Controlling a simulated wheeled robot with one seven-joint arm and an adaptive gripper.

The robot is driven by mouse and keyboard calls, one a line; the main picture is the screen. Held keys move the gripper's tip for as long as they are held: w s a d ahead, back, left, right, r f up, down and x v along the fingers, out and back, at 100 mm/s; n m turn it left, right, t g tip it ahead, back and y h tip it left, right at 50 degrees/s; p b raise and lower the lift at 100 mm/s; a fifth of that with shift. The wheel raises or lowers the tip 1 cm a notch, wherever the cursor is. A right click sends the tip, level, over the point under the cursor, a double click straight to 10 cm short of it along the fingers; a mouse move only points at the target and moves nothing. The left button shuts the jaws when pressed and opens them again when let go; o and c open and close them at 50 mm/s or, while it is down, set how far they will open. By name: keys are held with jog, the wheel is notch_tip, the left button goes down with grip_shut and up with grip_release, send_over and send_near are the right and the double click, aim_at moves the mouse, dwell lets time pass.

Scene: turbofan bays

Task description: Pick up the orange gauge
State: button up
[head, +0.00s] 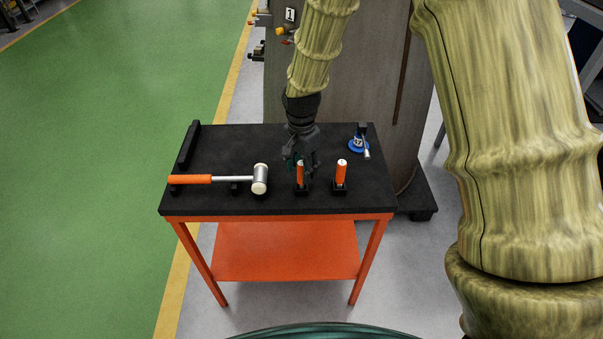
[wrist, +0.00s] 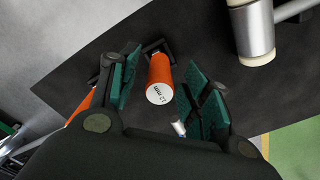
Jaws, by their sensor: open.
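An orange gauge (head: 300,174) stands upright in a small black holder on the black table top. In the wrist view this gauge (wrist: 160,75) shows a white end face marked "12 mm". My gripper (head: 302,158) is open above it, and its green-padded fingers (wrist: 162,88) lie on either side of the gauge, with gaps visible. A second orange gauge (head: 341,173) stands in its own holder to the right. In the wrist view an orange piece (wrist: 82,106) at the left, partly hidden by my finger, appears to be that second gauge.
A mallet (head: 215,179) with an orange handle lies to the left on the black table (head: 240,143). A blue-based tool (head: 359,145) stands at the back right. A black bar (head: 188,145) lies along the left edge. A grey cabinet stands behind.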

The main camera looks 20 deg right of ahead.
jog(key=shift+f, duration=1.15)
jog(key=shift+c, duration=0.2)
grip_shut()
jog(key=shift+r, duration=0.15)
